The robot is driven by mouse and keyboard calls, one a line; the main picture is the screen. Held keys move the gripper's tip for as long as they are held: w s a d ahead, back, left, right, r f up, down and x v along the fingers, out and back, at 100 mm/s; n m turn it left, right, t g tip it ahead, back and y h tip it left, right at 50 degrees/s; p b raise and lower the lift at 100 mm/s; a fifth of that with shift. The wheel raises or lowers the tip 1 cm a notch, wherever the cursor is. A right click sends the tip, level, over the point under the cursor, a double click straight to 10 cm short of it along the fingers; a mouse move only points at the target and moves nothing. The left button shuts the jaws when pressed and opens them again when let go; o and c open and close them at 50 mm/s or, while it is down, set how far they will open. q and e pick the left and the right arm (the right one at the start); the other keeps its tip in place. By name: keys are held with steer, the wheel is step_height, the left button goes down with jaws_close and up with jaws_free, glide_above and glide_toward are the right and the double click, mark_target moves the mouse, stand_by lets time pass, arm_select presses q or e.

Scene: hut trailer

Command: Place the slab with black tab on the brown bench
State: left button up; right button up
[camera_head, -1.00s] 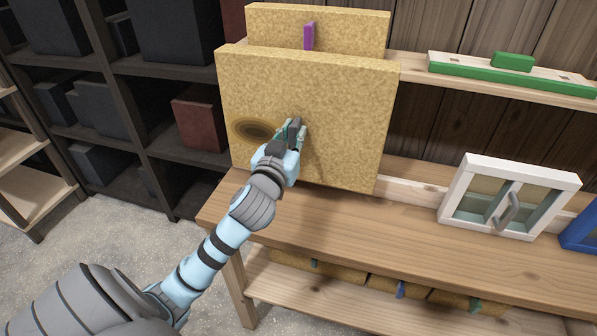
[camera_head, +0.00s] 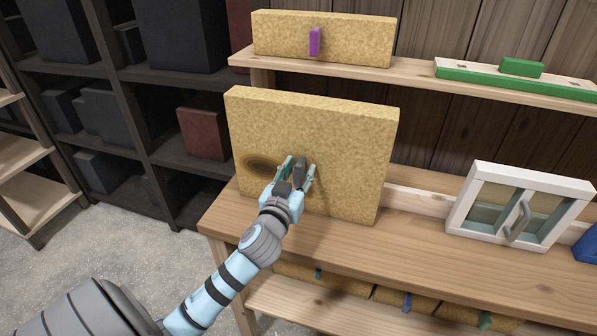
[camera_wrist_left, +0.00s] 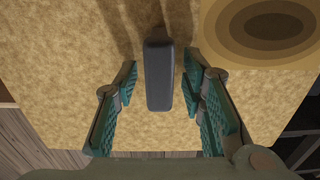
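The slab (camera_head: 340,130), a thick tan speckled block with a dark oval mark at left, stands upright on the brown bench (camera_head: 420,240), near its left end. The black tab (camera_wrist_left: 159,75) sticks out from the slab's front face; it also shows in the head view (camera_head: 300,170). My left gripper (camera_head: 298,168) is open at the tab. In the left wrist view its two teal fingers stand on either side of the tab, with a gap on both sides. The slab's back is hidden. My right gripper is not in view.
A raised shelf behind holds a tan slab with a purple tab (camera_head: 315,42) and a green-and-white bar (camera_head: 520,80). A white-framed box with a handle (camera_head: 520,205) stands on the bench at right. Clear bench lies between it and the slab. Several slabs lie on the lower shelf.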

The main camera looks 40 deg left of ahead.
arm_select(q)
steer(key=b+v, duration=0.1)
steer(key=v, duration=1.1)
